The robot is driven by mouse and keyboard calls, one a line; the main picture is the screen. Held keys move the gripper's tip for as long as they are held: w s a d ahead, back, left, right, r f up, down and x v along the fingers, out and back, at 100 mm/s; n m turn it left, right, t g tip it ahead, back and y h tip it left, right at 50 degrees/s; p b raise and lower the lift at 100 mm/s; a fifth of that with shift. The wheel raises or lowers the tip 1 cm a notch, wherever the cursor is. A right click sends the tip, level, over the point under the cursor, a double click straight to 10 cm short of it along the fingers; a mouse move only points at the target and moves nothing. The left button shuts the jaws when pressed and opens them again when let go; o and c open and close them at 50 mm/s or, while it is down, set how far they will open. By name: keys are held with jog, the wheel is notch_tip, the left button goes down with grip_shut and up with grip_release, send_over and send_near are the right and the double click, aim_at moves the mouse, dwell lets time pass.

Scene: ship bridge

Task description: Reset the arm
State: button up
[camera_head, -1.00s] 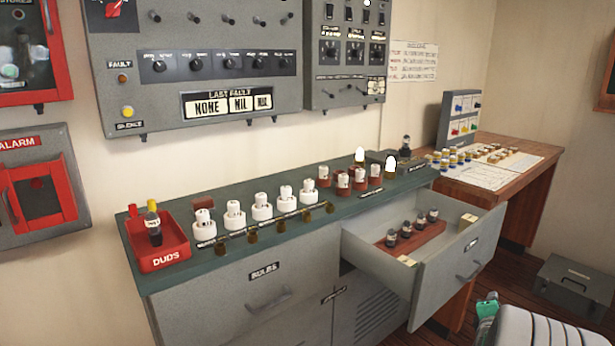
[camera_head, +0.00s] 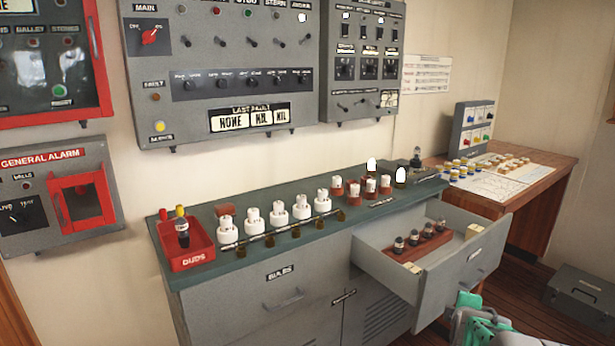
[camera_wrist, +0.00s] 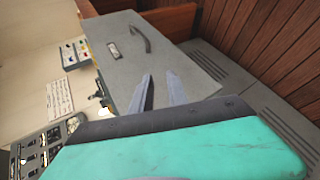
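My gripper (camera_wrist: 159,82) shows in the wrist view as a teal body with two grey fingers. The fingers stand apart with a gap between them, and nothing is held. A grey panel with a handle (camera_wrist: 138,39) and a small label lies beyond the fingertips; it looks like the front of the open drawer. In the head view, teal and grey parts of my arm show at the bottom right, in front of the drawer (camera_head: 462,275). The fingertips cannot be made out there.
The drawer stands open from the grey cabinet (camera_head: 230,300), with a brown rack (camera_head: 418,255) of bulbs inside. A red duds tray (camera_head: 190,257) and several white holders stand on top. A wooden desk (camera_head: 530,180) is behind; a grey case (camera_head: 585,295) sits on the floor.

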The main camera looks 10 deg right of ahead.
jog(key=s+a+r+m+g+y+p, duration=0.2)
jog(key=s+a+r+m+p, duration=0.15)
jog(key=a+r, duration=0.45)
jog(key=s+a+r+m+g+y+p, duration=0.1)
jog(key=s+a+r+m+y+p, duration=0.3)
jog(key=a, duration=0.9)
jog(key=s+a+r+m+g+p, duration=0.1)
jog(key=s+a+m+g+p, duration=0.1)
jog(key=s+a, duration=0.2)
jog(key=s+a+r+m+g+p, duration=0.1)
jog(key=s+a+m+g+p, duration=0.1)
jog(key=s+a, duration=0.3)
jog(key=s+p, duration=0.1)
jog(key=s, duration=0.3)
jog(key=shift+s+r, duration=0.2)
jog(key=shift+s, duration=0.05)
jog(key=shift+o, duration=0.2)
jog(key=shift+a, duration=0.1)
